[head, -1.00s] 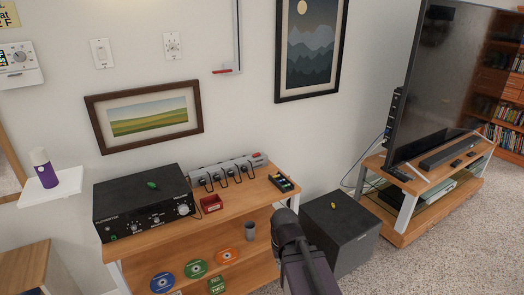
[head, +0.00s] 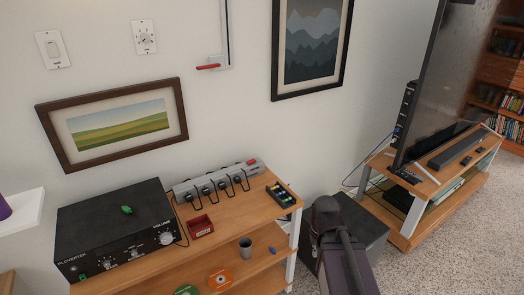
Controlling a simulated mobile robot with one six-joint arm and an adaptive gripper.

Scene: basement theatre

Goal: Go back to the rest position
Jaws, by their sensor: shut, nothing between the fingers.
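The task names no object. Part of my own arm rises from the bottom edge of the head view, right of centre, in front of the black box speaker (head: 371,225). My gripper's fingers do not show in this view. The arm hides much of the speaker's top and front.
A wooden shelf unit (head: 262,207) carries a black amplifier (head: 113,228), a power strip (head: 215,180), a red tray (head: 200,227) and a battery charger (head: 283,196). A grey cup (head: 245,248) stands below. A TV stand (head: 425,190) is at right. Carpet (head: 465,255) is clear at lower right.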

